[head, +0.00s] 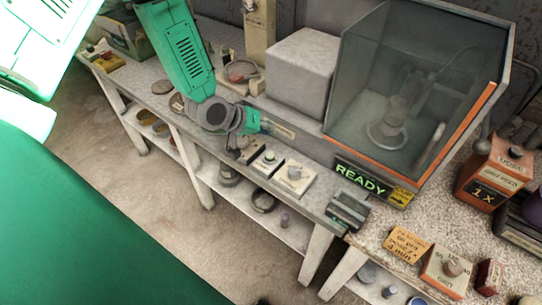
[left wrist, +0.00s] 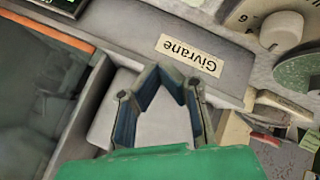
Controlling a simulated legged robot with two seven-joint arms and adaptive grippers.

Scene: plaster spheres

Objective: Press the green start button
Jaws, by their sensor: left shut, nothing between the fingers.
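My left gripper (head: 259,123) is at the front sill of the bench machine, below the grey block. In the left wrist view the gripper (left wrist: 171,68) shows its two fingers angled together, shut and empty. It is over pale grey surfaces near the label "Givrane" (left wrist: 191,55). A small pale panel with a round, greenish button (head: 269,157) sits on the bench front, below and right of the gripper and apart from it. A round green piece (left wrist: 300,72) shows at the right edge of the left wrist view. My right gripper is not in view.
A panel with a pale knob (head: 295,173) stands right of the button panel; its dial also shows in the left wrist view (left wrist: 278,30). A READY display (head: 360,180) and a glass-fronted case (head: 400,85) are further right. The grey block (head: 303,66) stands behind.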

